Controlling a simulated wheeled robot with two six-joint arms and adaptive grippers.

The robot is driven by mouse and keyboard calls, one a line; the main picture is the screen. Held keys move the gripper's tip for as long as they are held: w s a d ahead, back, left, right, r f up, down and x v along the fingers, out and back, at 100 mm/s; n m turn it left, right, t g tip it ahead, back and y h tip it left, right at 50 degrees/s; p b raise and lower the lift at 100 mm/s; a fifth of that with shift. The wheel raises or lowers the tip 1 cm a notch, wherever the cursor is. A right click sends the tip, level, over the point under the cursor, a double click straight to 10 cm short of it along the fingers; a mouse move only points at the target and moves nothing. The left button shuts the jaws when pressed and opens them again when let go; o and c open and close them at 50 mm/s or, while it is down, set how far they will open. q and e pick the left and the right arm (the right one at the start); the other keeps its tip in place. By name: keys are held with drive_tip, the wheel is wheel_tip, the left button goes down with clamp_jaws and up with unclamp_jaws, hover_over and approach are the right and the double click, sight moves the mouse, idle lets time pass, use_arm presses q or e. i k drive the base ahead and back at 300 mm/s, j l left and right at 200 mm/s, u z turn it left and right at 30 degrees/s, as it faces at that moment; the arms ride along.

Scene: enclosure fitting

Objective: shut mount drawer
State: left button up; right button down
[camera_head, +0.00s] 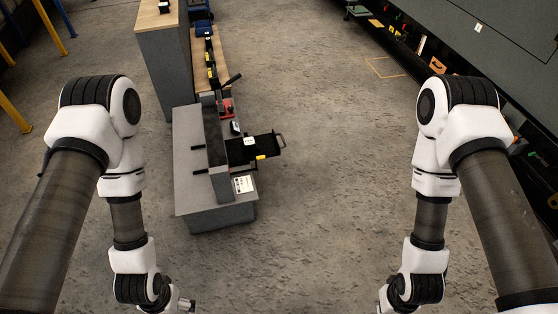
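The mount drawer appears to be the dark, flat tray (263,142) sticking out to the right from the grey enclosure unit (190,150). A thin looped handle (281,141) is at its outer end. A small white item and a yellow item show at the drawer. My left gripper (186,304) is at the bottom edge, below the unit and well apart from the drawer. My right gripper (383,300) is at the bottom edge, right of centre, also far from it. Both grippers are largely cut off, so their fingers cannot be made out.
A tall grey cabinet (165,65) with a wooden top stands behind the unit. Black levers (233,79) and a red part (227,107) are on the unit. Dark shelving (440,50) runs along the right. The concrete floor (330,150) between is clear.

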sight(267, 145)
drive_tip(key=k, duration=0.45)
drive_tip(key=i+u, duration=0.25)
drive_tip(key=i, duration=0.3)
drive_tip(key=i+l+u, duration=0.25)
drive_tip(key=i, duration=0.3)
drive_tip(key=i+l+u, duration=0.25)
drive_tip(key=i, duration=0.3)
drive_tip(key=i+l+u, duration=0.25)
drive_tip(key=i+l, duration=0.15)
drive_tip(key=i, duration=0.1)
